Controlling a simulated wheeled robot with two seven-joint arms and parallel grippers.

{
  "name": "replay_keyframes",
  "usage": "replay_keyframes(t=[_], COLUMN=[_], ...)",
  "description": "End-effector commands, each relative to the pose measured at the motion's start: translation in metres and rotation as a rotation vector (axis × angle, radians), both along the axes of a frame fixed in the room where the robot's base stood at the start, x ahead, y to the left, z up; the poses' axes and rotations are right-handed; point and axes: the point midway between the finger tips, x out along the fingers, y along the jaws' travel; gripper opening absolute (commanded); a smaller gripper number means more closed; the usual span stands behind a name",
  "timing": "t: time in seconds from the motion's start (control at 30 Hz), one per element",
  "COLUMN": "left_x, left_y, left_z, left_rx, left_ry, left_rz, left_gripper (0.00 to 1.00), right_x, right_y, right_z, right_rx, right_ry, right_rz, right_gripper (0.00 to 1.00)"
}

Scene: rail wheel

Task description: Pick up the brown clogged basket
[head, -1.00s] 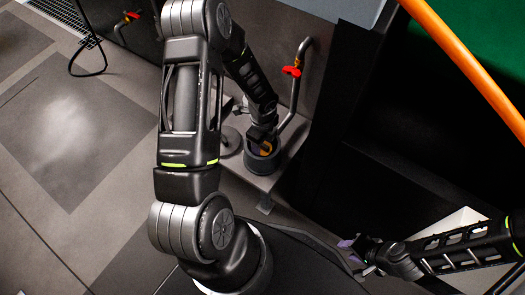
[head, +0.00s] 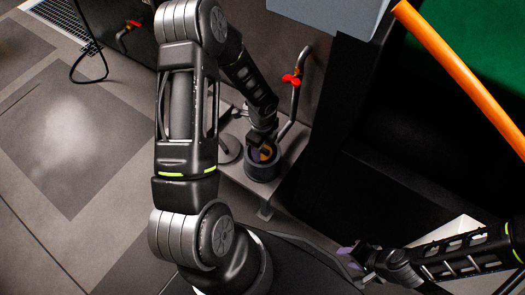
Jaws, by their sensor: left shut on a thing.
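The brown basket (head: 266,154) shows as a small orange-brown patch inside the round dark housing (head: 262,171) at the centre of the head view. Most of the basket is hidden by the housing wall and my gripper. My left gripper (head: 261,145) reaches down into the housing's open top and is shut on the basket. My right gripper (head: 352,254) is at the lower right, well away from the housing, next to a small purplish patch. Its fingers are too small and dark to read.
A pipe with a red valve handle (head: 291,80) rises just behind the housing. A round dark lid-like disc (head: 228,149) lies left of it on the grey ledge. A dark cabinet stands to the right, with an orange bar (head: 460,75) above. Floor at left is open.

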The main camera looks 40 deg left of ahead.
Motion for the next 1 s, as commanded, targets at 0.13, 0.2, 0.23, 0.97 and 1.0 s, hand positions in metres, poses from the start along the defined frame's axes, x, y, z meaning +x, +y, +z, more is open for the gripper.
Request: replay_keyframes(t=[0.13,0.2,0.23,0.97,1.0], left_x=[0.001,0.001,0.001,0.000,0.000], left_y=[0.000,0.000,0.000,0.000,0.000], left_z=[0.035,0.049,0.054,0.075,0.075], left_rx=[0.000,0.000,0.000,-0.001,-0.001], left_ry=[-0.003,-0.004,-0.004,-0.001,-0.001], left_rz=[0.003,0.001,0.001,0.001,0.001], left_gripper=[0.05,0.05,0.05,0.05,0.05], right_x=[-0.003,-0.005,-0.005,-0.007,-0.007], right_y=[0.003,0.004,0.005,0.007,0.007], right_z=[0.015,0.020,0.022,0.027,0.027], right_rx=[0.005,0.007,0.007,0.010,0.010], right_ry=[0.005,0.008,0.008,0.011,0.011], right_rz=[0.008,0.011,0.012,0.017,0.017], right_gripper=[0.36,0.36,0.36,0.36,0.36])
